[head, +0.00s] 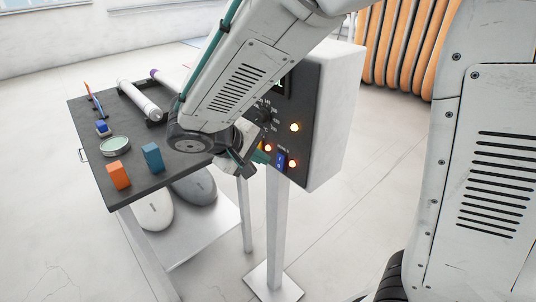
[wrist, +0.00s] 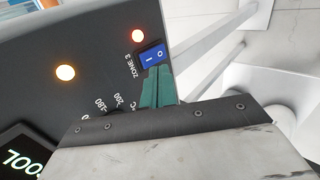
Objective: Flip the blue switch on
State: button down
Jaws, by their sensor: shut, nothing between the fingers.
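The blue rocker switch (wrist: 153,54) is on the dark face of a control box, beside the label "ZONE 3", with white I and O marks. In the head view the blue switch (head: 281,161) is low on the panel. My gripper (wrist: 158,78) has teal fingers that are shut and empty. Their tips are right at the edge of the switch in the wrist view; I cannot tell whether they touch it. In the head view my gripper (head: 261,157) is just left of the switch, partly hidden by my arm. A small red lamp (wrist: 137,36) glows beside the switch.
The control box (head: 338,110) stands on a white post, with an amber lamp (head: 295,127), a dial and a lit display. A dark-topped table (head: 100,185) at left holds an orange block (head: 118,176), a blue block (head: 152,157) and rolls. Orange boards (head: 400,45) stand behind.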

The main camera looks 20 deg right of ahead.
jog(key=d+r+v, duration=0.1)
jog(key=v, duration=0.9)
jog(key=shift+w+r, duration=0.25)
jog(key=shift+d, duration=0.15)
jog(key=s+d+m+y, duration=0.2)
jog(key=s+d+y, duration=0.2)
jog(key=s, duration=0.5)
jog(key=s+d+m+g+y, duration=0.1)
jog(key=s+d+y, duration=0.3)
jog(key=s+d, duration=0.5)
jog(key=shift+s+f+m+g+y, duration=0.3)
jog(key=shift+s+m, duration=0.1)
jog(key=shift+s, duration=0.4)
jog(key=shift+d, duration=0.1)
